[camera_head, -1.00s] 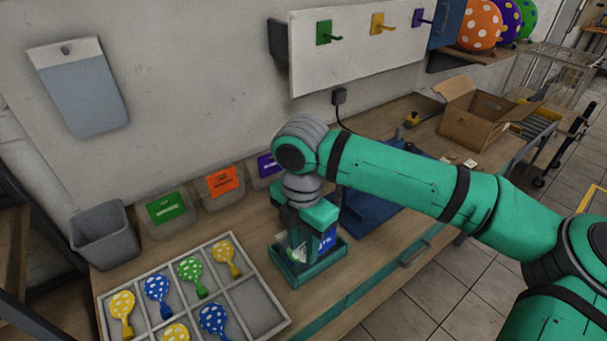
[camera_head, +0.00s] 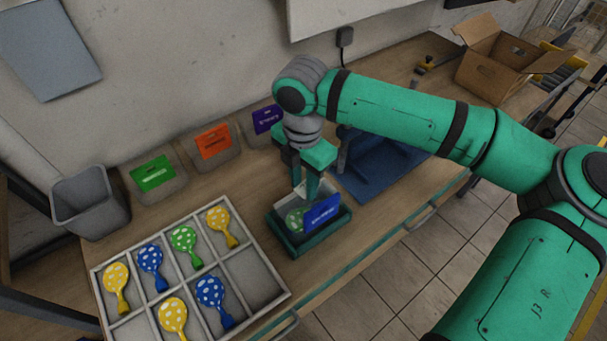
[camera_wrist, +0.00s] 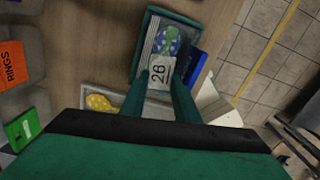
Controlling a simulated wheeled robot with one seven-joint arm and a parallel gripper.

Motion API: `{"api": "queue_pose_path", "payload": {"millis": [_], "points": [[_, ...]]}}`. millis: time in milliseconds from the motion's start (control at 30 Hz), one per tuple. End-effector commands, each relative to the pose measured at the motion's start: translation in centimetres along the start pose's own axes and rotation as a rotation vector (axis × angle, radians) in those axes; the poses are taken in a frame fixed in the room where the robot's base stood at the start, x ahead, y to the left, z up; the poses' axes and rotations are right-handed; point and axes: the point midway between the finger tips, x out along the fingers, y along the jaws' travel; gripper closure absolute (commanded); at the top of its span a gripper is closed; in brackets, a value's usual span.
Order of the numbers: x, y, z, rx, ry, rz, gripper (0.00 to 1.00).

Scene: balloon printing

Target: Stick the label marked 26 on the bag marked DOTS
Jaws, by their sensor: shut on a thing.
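My gripper (camera_wrist: 161,80) is shut on a small pale label marked 26 (camera_wrist: 158,72). The label lies between the fingertips in the wrist view. In the head view my gripper (camera_head: 312,187) points down over a dark green tray (camera_head: 298,252). A clear bag with a blue header card (camera_head: 322,213) stands in the tray, with a green dotted balloon (camera_head: 297,220) showing in it. The wrist view shows this balloon (camera_wrist: 167,40) just beyond the label, and the blue card (camera_wrist: 191,66) beside the right finger. The card's lettering is too small to read.
Bins with green (camera_head: 152,173), orange (camera_head: 213,141) and purple (camera_head: 267,119) cards line the wall; the orange one reads RINGS in the wrist view (camera_wrist: 14,65). A divided tray (camera_head: 258,282) holds several dotted balloons. A blue stand (camera_head: 375,180) is close on the right.

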Motion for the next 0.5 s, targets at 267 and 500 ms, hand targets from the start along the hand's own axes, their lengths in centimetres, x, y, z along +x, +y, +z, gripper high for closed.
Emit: {"api": "queue_pose_path", "payload": {"millis": [267,500], "points": [[2.4,0.1,-0.1,-0.001,0.002,0.001,0.92],[3.7,0.1,-0.1,-0.002,0.001,0.000,0.92]]}}
